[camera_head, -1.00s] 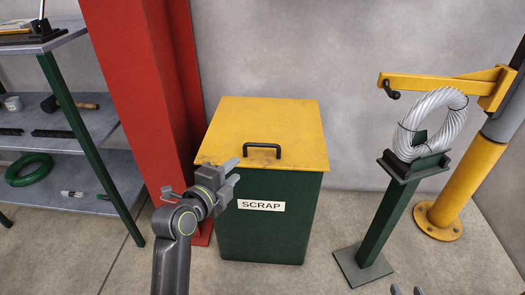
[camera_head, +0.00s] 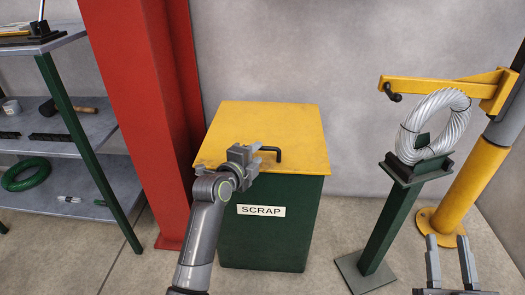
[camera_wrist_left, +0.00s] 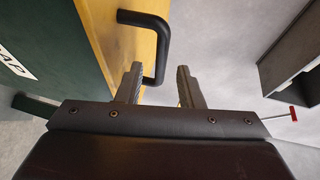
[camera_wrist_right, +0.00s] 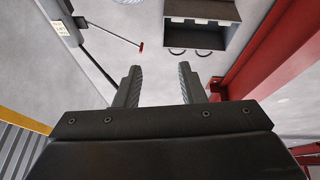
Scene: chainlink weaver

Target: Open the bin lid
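The green scrap bin (camera_head: 270,235) stands on the floor with its yellow lid (camera_head: 290,120) shut flat. A black bar handle (camera_head: 279,152) is on the lid near its front edge; the left gripper hides part of it. My left gripper (camera_head: 248,153) is open at the handle's left part, over the lid's front. In the left wrist view, one end of the handle (camera_wrist_left: 161,55) reaches to between the open fingertips (camera_wrist_left: 160,78); I cannot tell whether they touch it. My right gripper (camera_head: 449,248) is open and empty at the lower right, away from the bin.
A red column (camera_head: 140,90) stands just left of the bin. A shelf (camera_head: 95,175) with tools and a green coil is further left. A green stand (camera_head: 390,220) with a wire coil (camera_head: 435,122) and a yellow post (camera_head: 472,180) are to the right. Floor between bin and stand is clear.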

